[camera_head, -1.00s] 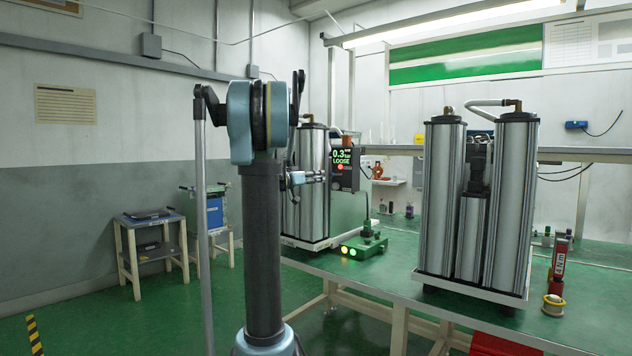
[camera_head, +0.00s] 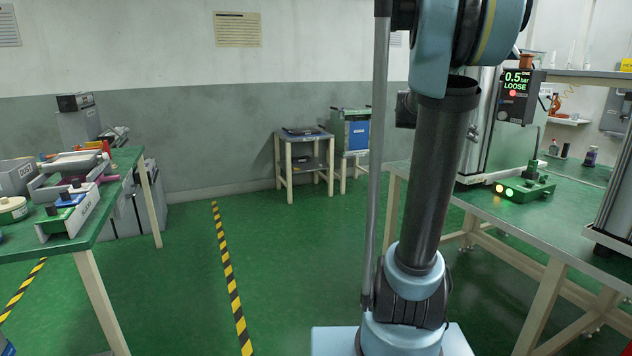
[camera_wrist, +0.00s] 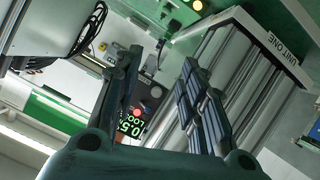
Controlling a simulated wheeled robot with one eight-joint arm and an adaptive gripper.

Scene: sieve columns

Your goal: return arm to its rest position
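My arm (camera_head: 428,190) stands upright in the head view, a dark link on a pale blue base, with its upper joint cut by the top edge. My gripper (camera_wrist: 160,78) shows in the wrist view with its two dark fingers apart and nothing held between them. In the head view I cannot make out the gripper. Beyond the fingers in the wrist view is a silver column unit labelled UNIT ONE (camera_wrist: 287,56). Its display (camera_head: 517,84) reads 0.5 bar LOOSE in the head view and also shows upside down behind the fingers (camera_wrist: 132,125).
A green box with lit lamps (camera_head: 517,190) sits on the right bench (camera_head: 500,215). Another column unit (camera_head: 617,195) is cut by the right edge. A left bench (camera_head: 120,185) carries trays and tools. Green floor with a striped line (camera_head: 230,280) lies open between.

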